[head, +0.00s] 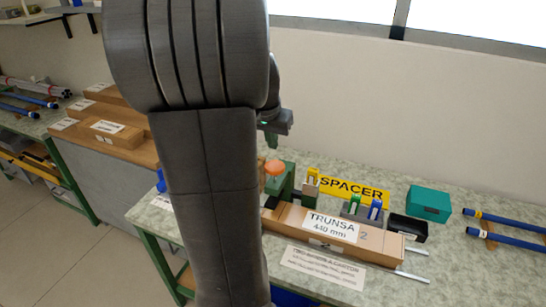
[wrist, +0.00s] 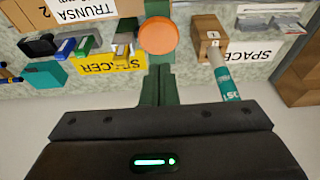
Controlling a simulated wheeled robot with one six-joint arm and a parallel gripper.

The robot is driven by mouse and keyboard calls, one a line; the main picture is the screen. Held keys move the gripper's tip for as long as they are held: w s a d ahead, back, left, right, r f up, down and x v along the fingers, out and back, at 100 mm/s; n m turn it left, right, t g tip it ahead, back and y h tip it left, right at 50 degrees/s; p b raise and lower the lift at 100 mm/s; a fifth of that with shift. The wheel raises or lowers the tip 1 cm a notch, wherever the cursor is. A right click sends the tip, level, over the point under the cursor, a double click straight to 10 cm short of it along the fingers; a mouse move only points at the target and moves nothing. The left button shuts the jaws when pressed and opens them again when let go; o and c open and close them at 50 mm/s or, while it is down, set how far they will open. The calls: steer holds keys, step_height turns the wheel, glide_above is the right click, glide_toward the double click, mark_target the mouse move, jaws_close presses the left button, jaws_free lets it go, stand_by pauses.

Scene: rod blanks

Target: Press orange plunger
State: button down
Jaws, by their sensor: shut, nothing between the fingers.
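The orange plunger (head: 275,167) is a round knob at the green press (head: 284,182) on the speckled bench, partly hidden by my arm in the head view. In the wrist view the plunger (wrist: 157,36) is an orange disc at top centre, with green press body (wrist: 157,8) behind it. My gripper (head: 271,145) hangs above the plunger in the head view. In the wrist view its green fingers (wrist: 158,70) are shut together and empty, with tips close to the plunger's near edge. A small gap seems to show in the head view; contact is not clear.
A cardboard box marked TRUNSA (head: 380,249) lies in front of the press. A yellow SPACER sign (head: 373,193), small coloured blocks, a black bin (head: 408,228) and a teal box (head: 428,203) stand to the right. A wooden block (wrist: 205,27) and a teal-white tube (wrist: 222,72) are right in the wrist view.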

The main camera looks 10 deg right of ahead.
mark_target(273, 168)
steer(key=x, duration=0.4)
steer(key=s+x, duration=0.1)
steer(key=x, duration=0.1)
steer(key=shift+w+a+f+p, duration=0.15)
steer(key=shift+a+f+p, duration=0.2)
steer(key=shift+f, duration=0.1)
steer(key=shift+f, duration=0.1)
step_height(273, 168, down, 5)
steer(key=b, duration=0.5)
steer(key=shift+s+f, duration=0.15)
steer(key=shift+s, duration=0.05)
steer(key=shift+w+r+p, duration=0.1)
steer(key=shift+r+p, duration=0.45)
step_height(273, 168, up, 4)
steer(key=p, duration=0.2)
steer(key=shift+r+p, duration=0.2)
steer(key=shift+p, duration=0.15)
steer(key=b+v, duration=0.1)
steer(key=v, duration=0.8)
